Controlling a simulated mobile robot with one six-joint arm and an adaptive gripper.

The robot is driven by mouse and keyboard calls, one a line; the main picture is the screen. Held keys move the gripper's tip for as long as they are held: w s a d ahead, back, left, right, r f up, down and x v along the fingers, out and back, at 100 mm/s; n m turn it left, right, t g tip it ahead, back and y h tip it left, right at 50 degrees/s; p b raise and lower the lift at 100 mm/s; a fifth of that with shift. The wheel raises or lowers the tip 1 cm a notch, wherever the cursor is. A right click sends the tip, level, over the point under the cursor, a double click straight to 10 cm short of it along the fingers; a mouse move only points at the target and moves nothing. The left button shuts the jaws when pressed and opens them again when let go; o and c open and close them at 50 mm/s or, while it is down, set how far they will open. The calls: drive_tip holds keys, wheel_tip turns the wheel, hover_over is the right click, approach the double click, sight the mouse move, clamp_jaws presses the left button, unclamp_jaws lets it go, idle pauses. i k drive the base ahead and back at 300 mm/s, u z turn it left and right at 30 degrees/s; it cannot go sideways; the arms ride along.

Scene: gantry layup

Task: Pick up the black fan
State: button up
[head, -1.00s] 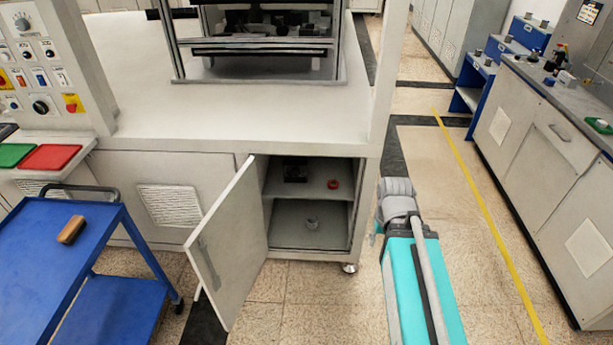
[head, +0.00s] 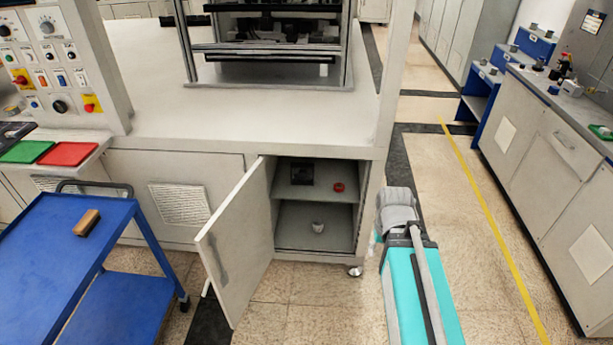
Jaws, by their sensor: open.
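The black fan (head: 302,173) appears as a small dark square object on the upper shelf of the open cabinet (head: 320,243). It stands toward the left of that shelf, in shadow, so its details are hard to make out. The cabinet door (head: 236,245) is swung open to the left. My arm is at the lower right, outside the cabinet and to the right of its opening. My gripper is not visible; the arm's own links hide it or it is out of frame.
A red ring-shaped item (head: 338,187) sits right of the fan. A small light cup-like item (head: 318,227) is on the lower shelf. A blue cart (head: 60,235) with a brown brush (head: 87,222) stands left. Open floor lies right, before a grey counter (head: 545,165).

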sight(298, 174)
drive_tip(key=u, duration=0.1)
drive_tip(key=i, duration=0.95)
drive_tip(key=z, duration=0.1)
